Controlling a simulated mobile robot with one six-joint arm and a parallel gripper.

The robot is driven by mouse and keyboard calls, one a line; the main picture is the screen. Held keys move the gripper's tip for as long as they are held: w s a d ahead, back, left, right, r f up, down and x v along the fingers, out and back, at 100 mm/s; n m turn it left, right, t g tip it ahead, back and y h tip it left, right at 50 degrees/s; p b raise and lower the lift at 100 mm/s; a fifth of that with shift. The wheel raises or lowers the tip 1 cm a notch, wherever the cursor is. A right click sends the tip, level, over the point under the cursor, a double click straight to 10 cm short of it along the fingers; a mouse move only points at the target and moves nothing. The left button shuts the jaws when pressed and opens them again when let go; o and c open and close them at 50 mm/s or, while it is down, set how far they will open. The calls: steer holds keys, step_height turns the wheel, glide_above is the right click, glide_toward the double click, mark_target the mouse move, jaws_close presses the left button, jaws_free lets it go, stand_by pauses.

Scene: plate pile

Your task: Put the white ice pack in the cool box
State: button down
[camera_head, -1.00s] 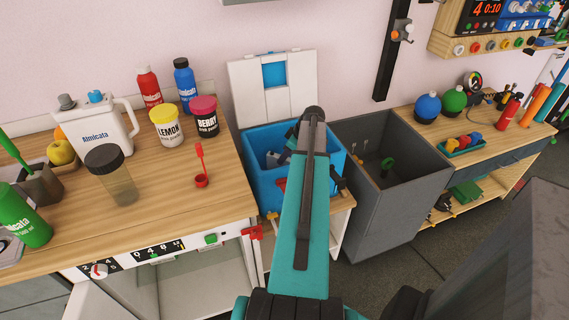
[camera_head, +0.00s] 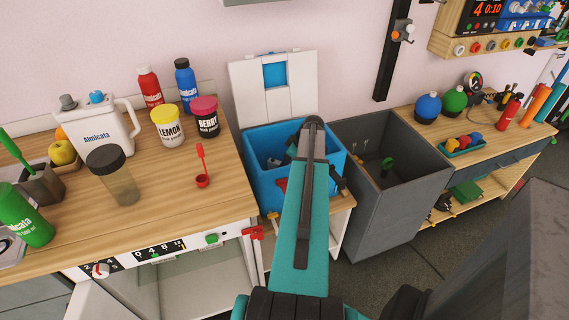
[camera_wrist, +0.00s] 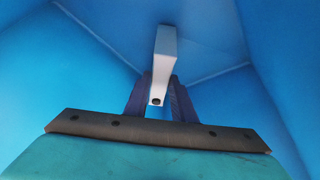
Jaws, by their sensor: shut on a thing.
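The blue cool box (camera_head: 262,186) stands in the middle of the head view, with its white lid (camera_head: 246,92) open and leaning back. My arm reaches down into the box and hides part of its inside. In the wrist view, my gripper (camera_wrist: 158,100) is inside the blue walls (camera_wrist: 70,75) of the box. It is shut on the white ice pack (camera_wrist: 166,52), a thin white block that points away from the wrist toward the box's bottom. I cannot tell whether the pack touches the bottom. In the head view the pack is hidden.
A grey open bin (camera_head: 385,225) stands right of the box. At left, a wooden counter (camera_head: 165,210) holds a jug (camera_head: 103,135), lemon tub (camera_head: 166,128), berry tub (camera_head: 204,120), bottles and a red scoop (camera_head: 202,180). A workbench (camera_head: 480,160) is at far right.

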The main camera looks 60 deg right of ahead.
steer(key=shift+f, duration=0.2)
steer(key=c, duration=1.5)
jaws_free()
steer(key=shift+r, duration=0.2)
steer(key=shift+b+v, duration=0.85)
steer(key=shift+v, duration=5.2)
